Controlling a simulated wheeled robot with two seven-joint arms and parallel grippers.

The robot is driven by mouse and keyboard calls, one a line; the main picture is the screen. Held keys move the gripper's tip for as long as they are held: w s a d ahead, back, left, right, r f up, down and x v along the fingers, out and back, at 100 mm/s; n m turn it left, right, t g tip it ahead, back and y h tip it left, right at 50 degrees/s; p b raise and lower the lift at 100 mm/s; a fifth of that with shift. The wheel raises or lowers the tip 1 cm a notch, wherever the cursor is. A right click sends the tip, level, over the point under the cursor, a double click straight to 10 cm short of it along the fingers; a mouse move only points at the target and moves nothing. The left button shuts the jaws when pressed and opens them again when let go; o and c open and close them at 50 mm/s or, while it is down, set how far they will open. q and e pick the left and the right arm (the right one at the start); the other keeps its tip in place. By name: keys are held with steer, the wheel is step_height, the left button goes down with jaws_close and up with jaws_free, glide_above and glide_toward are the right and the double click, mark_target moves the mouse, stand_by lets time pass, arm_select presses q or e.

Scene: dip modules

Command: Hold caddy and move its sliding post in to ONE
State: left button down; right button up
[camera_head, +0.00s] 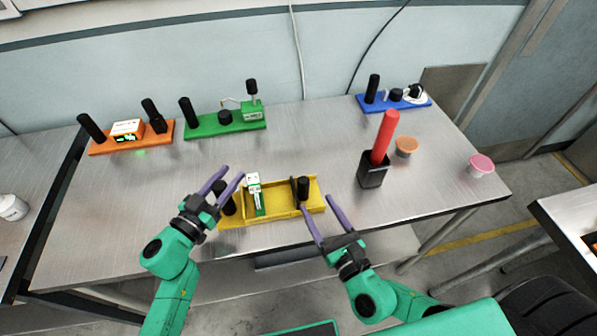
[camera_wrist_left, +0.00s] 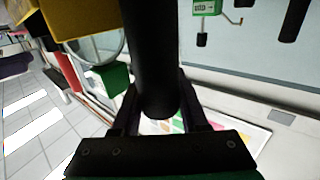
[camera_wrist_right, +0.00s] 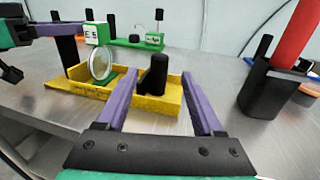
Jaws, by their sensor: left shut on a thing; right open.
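The yellow caddy (camera_head: 285,211) lies near the table's front edge. My left gripper (camera_head: 229,177) is shut on its black left handle (camera_head: 229,206); the handle fills the jaws in the left wrist view (camera_wrist_left: 150,50). A short black post (camera_head: 303,187) stands in the caddy's right part, beside a thin dark upright piece. My right gripper (camera_head: 317,202) is open and empty, at the caddy's right front. In the right wrist view the post (camera_wrist_right: 155,76) appears between its fingers, a little beyond them.
A black cup (camera_head: 373,172) with a red stick (camera_head: 385,135) stands to the right. Orange (camera_head: 130,140), green (camera_head: 225,124) and blue (camera_head: 395,105) boards lie at the back. Orange (camera_head: 406,146) and pink-lidded (camera_head: 481,164) tubs stand right. Bare table separates caddy and cup.

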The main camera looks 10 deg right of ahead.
mark_target(300, 177)
steer(key=x, duration=1.2)
jaws_close()
stand_by(0.9)
